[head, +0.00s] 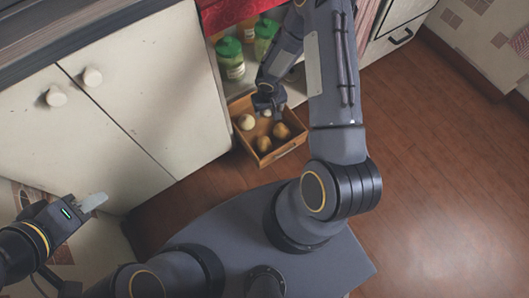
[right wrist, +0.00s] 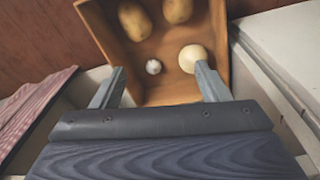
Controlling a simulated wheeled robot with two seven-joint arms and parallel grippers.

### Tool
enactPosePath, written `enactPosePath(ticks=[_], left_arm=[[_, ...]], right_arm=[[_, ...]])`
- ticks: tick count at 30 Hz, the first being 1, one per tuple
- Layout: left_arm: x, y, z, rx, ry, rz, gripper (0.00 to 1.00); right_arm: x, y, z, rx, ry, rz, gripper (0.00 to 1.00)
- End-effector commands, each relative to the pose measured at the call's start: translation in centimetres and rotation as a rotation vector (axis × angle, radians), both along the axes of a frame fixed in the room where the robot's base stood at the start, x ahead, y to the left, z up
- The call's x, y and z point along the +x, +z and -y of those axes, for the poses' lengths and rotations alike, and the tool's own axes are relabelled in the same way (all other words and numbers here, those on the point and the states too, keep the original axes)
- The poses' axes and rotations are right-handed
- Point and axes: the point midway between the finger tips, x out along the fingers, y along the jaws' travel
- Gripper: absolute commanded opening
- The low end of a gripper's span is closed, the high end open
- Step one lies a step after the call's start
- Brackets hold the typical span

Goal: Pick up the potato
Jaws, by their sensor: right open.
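Two brown potatoes lie in a wooden box: one (head: 281,130) towards its right side and one (head: 263,144) nearer its front. In the right wrist view they show at the top, one potato (right wrist: 135,21) left of the other potato (right wrist: 178,10). My right gripper (head: 267,108) is over the back part of the box. Its fingers (right wrist: 160,67) are apart with nothing held, and the potatoes lie beyond the fingertips. My left gripper (head: 93,202) is far off at the lower left, seen from the side; its finger gap cannot be made out.
The open wooden box (right wrist: 225,40) also holds a pale round item (right wrist: 192,57) and a small white ball (right wrist: 153,66), near the right fingertips. Green-lidded jars (head: 230,58) stand behind on a shelf. White cabinet doors (head: 140,90) are at left; wood floor (head: 440,170) is clear at right.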

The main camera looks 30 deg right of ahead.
Motion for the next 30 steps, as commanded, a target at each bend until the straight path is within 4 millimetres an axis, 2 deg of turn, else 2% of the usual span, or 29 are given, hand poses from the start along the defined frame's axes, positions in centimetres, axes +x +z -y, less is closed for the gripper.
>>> enactPosePath(ticks=[1,3,6,16,24,30], left_arm=[[0.0,-2.4,0.0,0.0,0.0,0.0,0.37],[0.0,-3.4,0.0,0.0,0.0,0.0,0.37],[0.0,-4.2,0.0,0.0,0.0,0.0,0.37],[0.0,-5.7,0.0,0.0,0.0,0.001,0.37],[0.0,-7.8,0.0,0.0,0.0,0.0,0.37],[0.0,-8.0,0.0,0.0,0.0,0.0,0.37]], right_arm=[[-0.8,-5.2,-0.9,0.014,0.019,-0.026,0.69],[-1.5,-8.8,-1.8,0.031,0.037,-0.043,0.69],[-2.4,-12.0,-2.7,0.051,0.051,-0.061,0.69],[-3.0,-16.3,-3.3,0.061,0.061,-0.07,0.69],[-3.2,-20.2,-3.6,0.061,0.059,-0.071,0.69],[-3.2,-21.0,-3.6,0.06,0.061,-0.069,0.69]])
